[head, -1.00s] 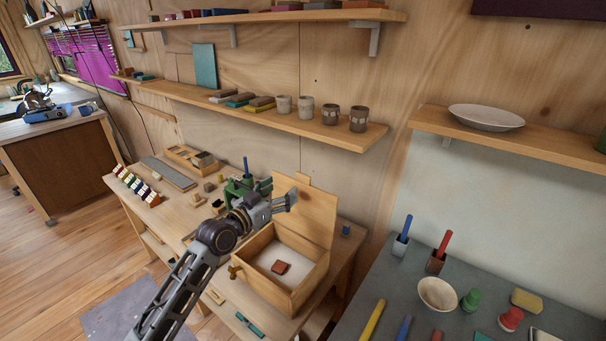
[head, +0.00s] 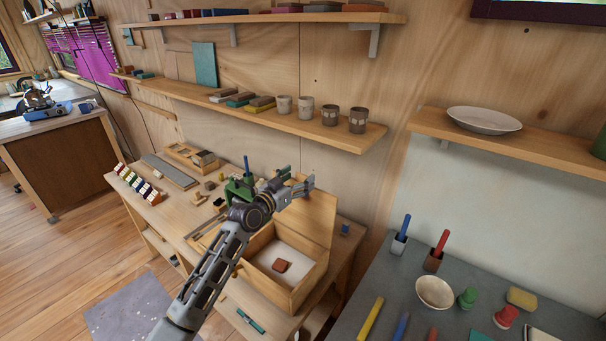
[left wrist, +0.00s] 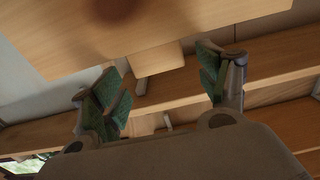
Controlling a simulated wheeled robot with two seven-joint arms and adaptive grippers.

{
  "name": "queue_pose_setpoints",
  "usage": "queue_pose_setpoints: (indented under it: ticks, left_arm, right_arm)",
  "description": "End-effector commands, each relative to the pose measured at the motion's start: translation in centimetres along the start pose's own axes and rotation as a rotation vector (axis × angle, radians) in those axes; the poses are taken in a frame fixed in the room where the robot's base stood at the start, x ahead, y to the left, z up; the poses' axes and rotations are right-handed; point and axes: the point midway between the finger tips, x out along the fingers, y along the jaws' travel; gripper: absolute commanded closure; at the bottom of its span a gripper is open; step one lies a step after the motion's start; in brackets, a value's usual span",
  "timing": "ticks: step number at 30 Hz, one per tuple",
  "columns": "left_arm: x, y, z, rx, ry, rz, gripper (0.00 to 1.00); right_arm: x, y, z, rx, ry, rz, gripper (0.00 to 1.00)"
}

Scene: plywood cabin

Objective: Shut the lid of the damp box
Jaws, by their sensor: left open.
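The damp box (head: 265,287) is a light wooden box on the low bench, with a pale floor inside. Its lid (head: 314,222) stands open, raised upright at the back of the box. A small red-brown block (head: 282,265) lies inside. My left gripper (head: 311,183) is open and empty at the height of the lid's top edge; I cannot tell whether it touches it. In the left wrist view, the two green-padded fingers (left wrist: 164,86) are spread, with a wooden panel, seemingly the lid (left wrist: 130,35), and its tab beyond them. My right gripper is not in view.
The bench (head: 150,205) holds a green holder (head: 238,190), a row of coloured samples and small blocks left of the box. A wall shelf (head: 270,115) with cups runs above. A grey table (head: 385,290) with a bowl (head: 434,292) stands at the right.

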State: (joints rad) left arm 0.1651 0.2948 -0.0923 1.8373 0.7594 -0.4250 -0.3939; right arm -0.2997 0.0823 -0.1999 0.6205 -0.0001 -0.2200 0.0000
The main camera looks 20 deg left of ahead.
Motion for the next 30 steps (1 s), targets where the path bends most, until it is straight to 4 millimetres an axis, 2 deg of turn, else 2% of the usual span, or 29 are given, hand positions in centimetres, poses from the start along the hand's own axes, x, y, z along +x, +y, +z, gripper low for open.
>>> queue_pose_setpoints:
  ticks: [9,23,30]
  left_arm:
    - [2.4,0.0,-0.1,-0.002,0.000,0.001,0.25]
    - [2.9,0.0,0.0,0.000,-0.001,0.000,0.25]
    - [2.9,0.0,0.0,0.000,-0.001,0.000,0.53]
  right_arm:
    - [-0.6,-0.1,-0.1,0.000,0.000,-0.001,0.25]
    - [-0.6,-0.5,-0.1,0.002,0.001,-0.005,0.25]
    - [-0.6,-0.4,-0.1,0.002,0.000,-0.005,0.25]
